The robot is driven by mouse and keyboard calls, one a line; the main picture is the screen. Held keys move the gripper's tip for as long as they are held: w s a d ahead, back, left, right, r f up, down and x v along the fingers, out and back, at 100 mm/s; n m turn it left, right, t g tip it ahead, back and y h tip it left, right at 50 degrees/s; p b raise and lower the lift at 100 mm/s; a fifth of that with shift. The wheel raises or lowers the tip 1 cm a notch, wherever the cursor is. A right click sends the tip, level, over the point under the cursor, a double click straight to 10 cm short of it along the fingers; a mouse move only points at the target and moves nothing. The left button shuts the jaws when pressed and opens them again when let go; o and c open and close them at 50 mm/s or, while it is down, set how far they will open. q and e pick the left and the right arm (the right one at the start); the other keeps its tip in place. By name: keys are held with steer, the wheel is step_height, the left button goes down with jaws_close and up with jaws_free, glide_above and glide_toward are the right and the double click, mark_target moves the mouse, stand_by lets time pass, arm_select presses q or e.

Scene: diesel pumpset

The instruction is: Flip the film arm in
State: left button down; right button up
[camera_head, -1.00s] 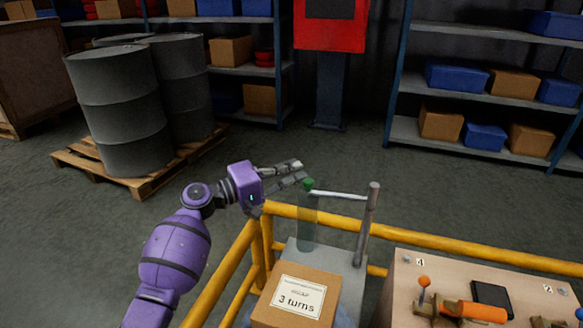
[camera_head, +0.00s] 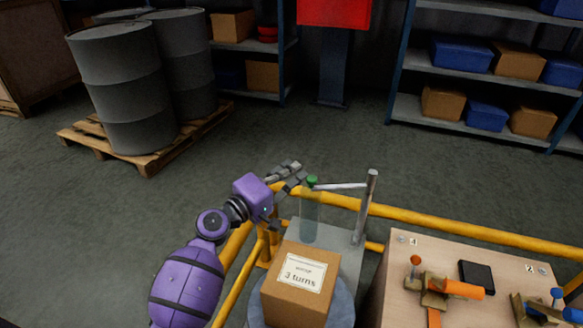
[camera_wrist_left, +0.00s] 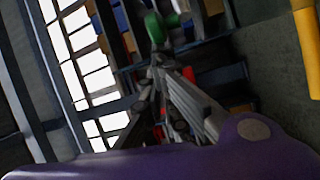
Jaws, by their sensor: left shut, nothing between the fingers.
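The film arm is a thin pale bar (camera_head: 342,186) that reaches left from the top of a grey post (camera_head: 367,205). A green knob (camera_head: 312,181) is at its left end, and a translucent greenish film (camera_head: 310,216) hangs below the knob. My left gripper (camera_head: 297,166) is just left of the knob and slightly higher, with its fingers shut and empty. In the left wrist view the green knob (camera_wrist_left: 156,27) shows beyond the fingertips. I cannot tell whether they touch it. My right gripper is not in view.
A carton marked "3 turns" (camera_head: 297,288) sits on a round grey turntable (camera_head: 342,308) below the arm. Yellow railing (camera_head: 455,233) runs behind it. Drums on a pallet are at the far left.

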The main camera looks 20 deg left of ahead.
arm_select(q)
steer(key=v, duration=1.2)
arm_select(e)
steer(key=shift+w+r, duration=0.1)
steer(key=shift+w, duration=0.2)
arm_select(q)
steer(key=shift+f, duration=0.15)
